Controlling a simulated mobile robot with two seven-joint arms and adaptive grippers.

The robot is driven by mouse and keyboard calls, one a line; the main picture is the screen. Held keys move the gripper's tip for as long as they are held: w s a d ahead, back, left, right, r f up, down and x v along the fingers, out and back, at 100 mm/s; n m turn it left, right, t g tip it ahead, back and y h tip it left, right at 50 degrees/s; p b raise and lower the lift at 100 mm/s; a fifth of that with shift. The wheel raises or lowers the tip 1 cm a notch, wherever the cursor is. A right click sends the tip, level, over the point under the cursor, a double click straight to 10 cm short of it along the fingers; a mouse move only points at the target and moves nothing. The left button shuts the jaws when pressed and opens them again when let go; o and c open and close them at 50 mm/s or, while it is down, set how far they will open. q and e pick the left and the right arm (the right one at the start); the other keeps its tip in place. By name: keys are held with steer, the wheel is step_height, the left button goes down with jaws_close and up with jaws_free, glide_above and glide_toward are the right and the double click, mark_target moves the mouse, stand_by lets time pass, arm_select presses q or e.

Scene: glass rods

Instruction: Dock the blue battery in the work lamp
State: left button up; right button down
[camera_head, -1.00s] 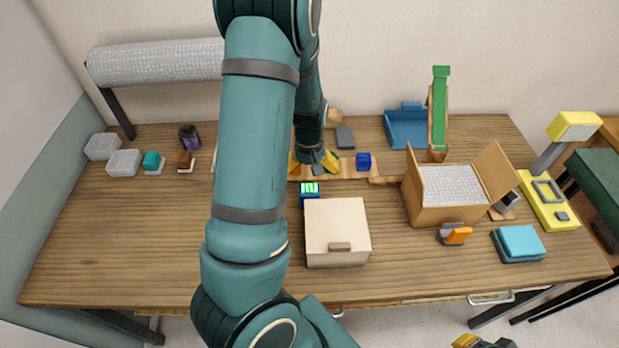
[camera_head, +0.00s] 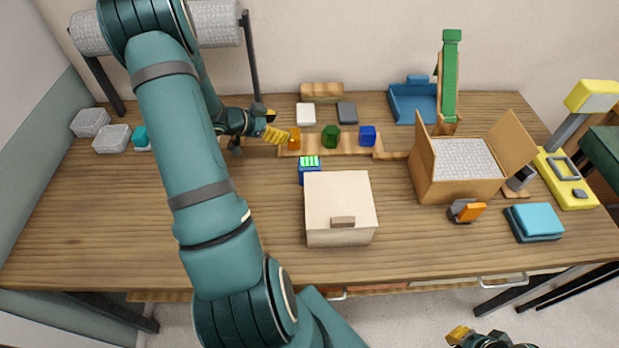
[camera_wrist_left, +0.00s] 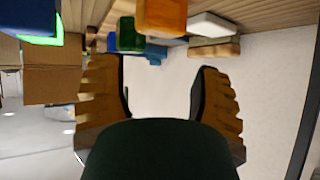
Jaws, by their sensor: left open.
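The blue battery (camera_head: 368,136) appears to be the blue block standing at the right of a low wooden rack (camera_head: 345,148), beside a green block (camera_head: 331,137) and an orange block (camera_head: 294,138). The yellow work lamp (camera_head: 566,180) stands at the far right of the table. My left gripper (camera_head: 272,128) is open and empty, just left of the orange block. In the left wrist view its fingers (camera_wrist_left: 165,95) are apart, with the orange block (camera_wrist_left: 160,16) beyond them. My right gripper (camera_head: 468,338) is partly in view at the bottom edge; its jaws are unclear.
A blue device with a green display (camera_head: 310,172) stands behind a beige box (camera_head: 340,205). An open cardboard box (camera_head: 455,190), an orange-and-grey item (camera_head: 467,211) and a blue stack (camera_head: 534,222) lie between rack and lamp. The left tabletop is mostly clear.

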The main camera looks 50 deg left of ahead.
mark_target(302, 164)
arm_select(q)
steer(key=s+d+m+h+b, duration=0.2)
steer(key=s+d+m+h, duration=0.35)
steer(key=s, duration=0.35)
steer(key=shift+n+h, duration=0.35)
steer(key=shift+h, duration=0.3)
steer(key=b+x, duration=0.1)
steer(key=x, duration=0.6)
steer(key=shift+w+d+f, duration=0.15)
steer(key=shift+d+f, duration=0.1)
steer(key=shift+d, duration=0.15)
steer(key=shift+b+x, duration=0.95)
steer(key=shift+x, duration=1.65)
steer(key=shift+g, duration=0.3)
steer(key=c, duration=1.1)
